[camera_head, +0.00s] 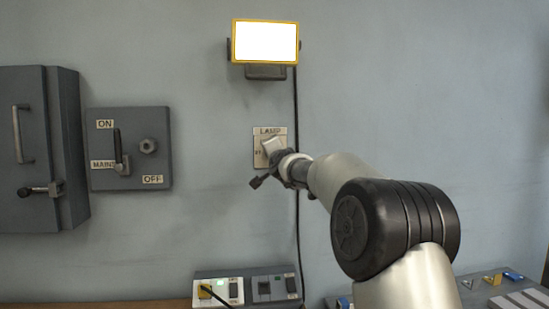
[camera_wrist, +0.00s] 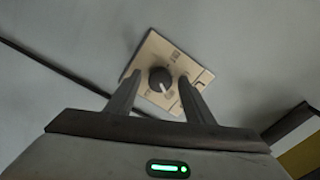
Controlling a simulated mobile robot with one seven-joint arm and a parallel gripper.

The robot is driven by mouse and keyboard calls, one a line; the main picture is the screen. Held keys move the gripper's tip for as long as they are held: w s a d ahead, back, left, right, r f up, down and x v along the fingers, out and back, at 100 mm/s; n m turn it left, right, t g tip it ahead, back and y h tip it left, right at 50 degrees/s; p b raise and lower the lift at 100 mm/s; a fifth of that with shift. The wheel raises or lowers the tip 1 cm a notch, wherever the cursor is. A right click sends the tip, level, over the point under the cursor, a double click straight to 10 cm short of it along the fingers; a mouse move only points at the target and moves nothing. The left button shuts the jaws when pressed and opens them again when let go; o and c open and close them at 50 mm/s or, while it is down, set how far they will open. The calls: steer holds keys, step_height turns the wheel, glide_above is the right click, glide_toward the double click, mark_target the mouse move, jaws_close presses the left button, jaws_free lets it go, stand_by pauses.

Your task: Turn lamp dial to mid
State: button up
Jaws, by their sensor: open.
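The lamp dial (camera_wrist: 161,79) is a round dark knob with a pale pointer mark, on a beige plate (camera_wrist: 150,50) that looks tilted in the wrist view. The mark points toward the lower right of that picture. My gripper (camera_wrist: 160,83) is open, with one finger on each side of the knob in the picture. I cannot tell whether the fingers touch it. In the head view, the plate labelled LAMP (camera_head: 270,131) is on the wall, and my gripper (camera_head: 268,163) is in front of it, hiding the knob. The lamp (camera_head: 265,42) above is lit bright white.
A black cable (camera_head: 297,110) runs down the wall right of the plate. A socket strip (camera_head: 262,272) is below.

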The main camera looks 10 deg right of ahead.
steer(key=s+b, duration=0.7)
steer(key=s, duration=1)
steer(key=shift+s, duration=0.1)
